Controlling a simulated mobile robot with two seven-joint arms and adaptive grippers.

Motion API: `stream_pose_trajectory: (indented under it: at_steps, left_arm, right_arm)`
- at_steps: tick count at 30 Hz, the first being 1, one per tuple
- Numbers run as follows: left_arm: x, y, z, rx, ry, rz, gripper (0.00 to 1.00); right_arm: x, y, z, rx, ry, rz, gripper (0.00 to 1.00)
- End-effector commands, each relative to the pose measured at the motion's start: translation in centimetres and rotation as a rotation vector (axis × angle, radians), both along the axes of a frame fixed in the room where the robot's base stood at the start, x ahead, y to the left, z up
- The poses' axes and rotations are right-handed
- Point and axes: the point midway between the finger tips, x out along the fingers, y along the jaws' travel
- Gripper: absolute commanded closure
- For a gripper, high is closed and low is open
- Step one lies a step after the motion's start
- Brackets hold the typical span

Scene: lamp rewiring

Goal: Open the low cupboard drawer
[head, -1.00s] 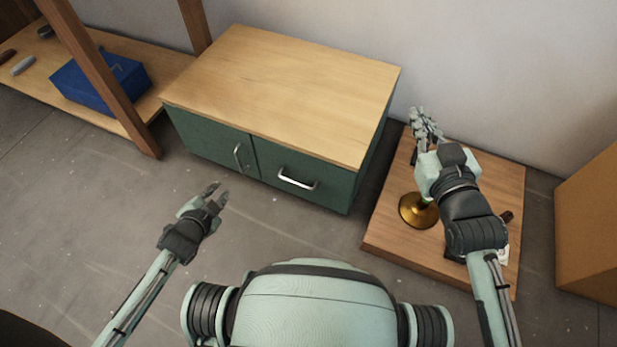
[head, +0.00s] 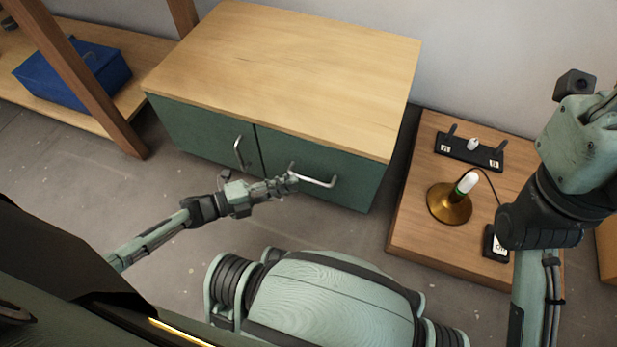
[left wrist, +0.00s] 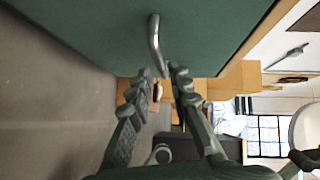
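The low green cupboard with a wooden top (head: 290,70) stands against the wall. Its right front is the drawer (head: 340,195), flush with the cupboard, with a silver horizontal bar handle (head: 318,181). My left gripper (head: 286,184) is at the left end of this handle. In the left wrist view the handle (left wrist: 155,45) reaches down toward the gap between the parted fingers of my left gripper (left wrist: 156,80). I cannot tell whether they touch it. My right gripper (head: 590,125) is raised at the right edge, far from the drawer, and its fingers are mostly cut off.
The cupboard's left door has a vertical handle (head: 239,152). A low wooden platform (head: 410,225) on the right holds a brass lamp base (head: 449,205) and a black fixture (head: 470,152). A blue box (head: 75,75) sits on a shelf at left. Floor before the cupboard is clear.

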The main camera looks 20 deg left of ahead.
Motion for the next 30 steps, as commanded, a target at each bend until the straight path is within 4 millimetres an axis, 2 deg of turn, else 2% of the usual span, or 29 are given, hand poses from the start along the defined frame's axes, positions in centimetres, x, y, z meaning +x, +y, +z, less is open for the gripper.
stream_pose_trajectory:
  at_steps: [3, 9, 21, 26, 30]
  left_arm:
    - [1.5, -1.6, -0.4, -0.002, -0.002, 0.000, 0.81]
    - [3.3, -3.6, -0.7, -0.003, 0.000, 0.002, 0.81]
    - [3.9, -4.2, -0.8, -0.002, 0.001, 0.002, 0.81]
    - [3.9, -4.2, -0.8, -0.002, 0.001, 0.002, 1.00]
    - [3.9, -4.2, -0.8, -0.002, 0.001, 0.002, 1.00]
  right_arm:
    - [0.1, 0.1, -0.1, -0.007, -0.010, 0.000, 1.00]
    - [0.2, 0.2, 0.0, -0.016, -0.018, 0.000, 1.00]
    - [0.2, 0.2, 0.1, -0.019, -0.023, -0.001, 1.00]
    - [0.2, 0.2, 0.1, -0.019, -0.023, -0.001, 1.00]
    - [0.2, 0.2, 0.1, -0.019, -0.023, -0.001, 1.00]
